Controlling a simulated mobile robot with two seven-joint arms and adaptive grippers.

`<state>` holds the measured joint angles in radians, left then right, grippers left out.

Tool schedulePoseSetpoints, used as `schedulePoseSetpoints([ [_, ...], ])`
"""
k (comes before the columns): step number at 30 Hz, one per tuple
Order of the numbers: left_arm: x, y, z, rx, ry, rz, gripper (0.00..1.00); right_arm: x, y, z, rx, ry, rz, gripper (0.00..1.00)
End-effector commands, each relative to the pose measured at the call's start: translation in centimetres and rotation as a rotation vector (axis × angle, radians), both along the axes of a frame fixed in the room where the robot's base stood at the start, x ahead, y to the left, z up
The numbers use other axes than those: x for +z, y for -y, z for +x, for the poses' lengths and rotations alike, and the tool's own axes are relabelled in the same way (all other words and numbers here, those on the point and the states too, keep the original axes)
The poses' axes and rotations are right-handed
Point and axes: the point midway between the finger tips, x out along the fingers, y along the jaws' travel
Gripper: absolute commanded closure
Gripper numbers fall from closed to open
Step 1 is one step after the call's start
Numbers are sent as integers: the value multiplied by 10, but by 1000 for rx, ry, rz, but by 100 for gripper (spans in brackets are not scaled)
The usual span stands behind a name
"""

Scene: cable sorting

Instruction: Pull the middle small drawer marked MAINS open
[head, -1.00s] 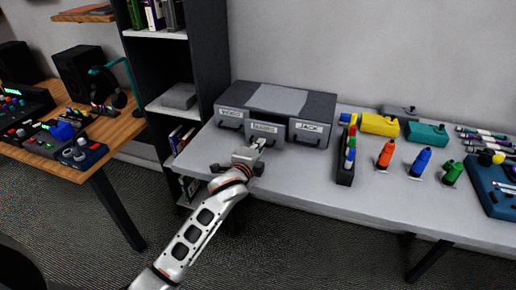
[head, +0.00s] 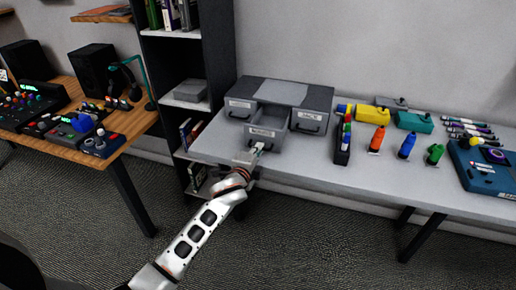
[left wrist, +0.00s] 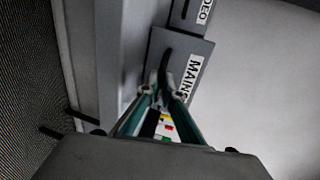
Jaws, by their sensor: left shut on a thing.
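The small drawer unit (head: 322,98) stands at the left end of the grey table. Its middle drawer (head: 283,135) sticks out toward me, and part of its grey inside shows from above. In the left wrist view the drawer front (left wrist: 160,45) carries a white MAINS label (left wrist: 190,78). My left gripper (head: 257,148) is at this drawer's front. In the left wrist view its fingers (left wrist: 163,92) are closed around the dark handle, which they partly hide. My right gripper is not in view.
The drawers to either side, left (head: 239,109) and right (head: 309,121), sit flush in the unit. A dark shelf (head: 218,60) rises behind the table's left end. The table front is clear.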

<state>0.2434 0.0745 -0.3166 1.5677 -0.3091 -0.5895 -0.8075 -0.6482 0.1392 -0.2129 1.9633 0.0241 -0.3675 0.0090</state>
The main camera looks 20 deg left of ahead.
Motion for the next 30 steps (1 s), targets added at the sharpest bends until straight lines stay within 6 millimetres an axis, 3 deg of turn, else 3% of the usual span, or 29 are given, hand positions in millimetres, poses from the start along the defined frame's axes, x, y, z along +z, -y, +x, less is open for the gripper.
schedulePoseSetpoints([
  [15, 0, 0, 0, 0, 0, 0, 100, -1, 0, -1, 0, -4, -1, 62],
  [17, 0, 0, 0, 0, 0, 0, 81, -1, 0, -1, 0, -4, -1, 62],
  [18, 0, 0, 0, 0, 0, 0, 77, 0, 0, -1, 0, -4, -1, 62],
  [30, 1, 0, -3, 0, 0, 1, 77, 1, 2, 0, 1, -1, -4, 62],
])
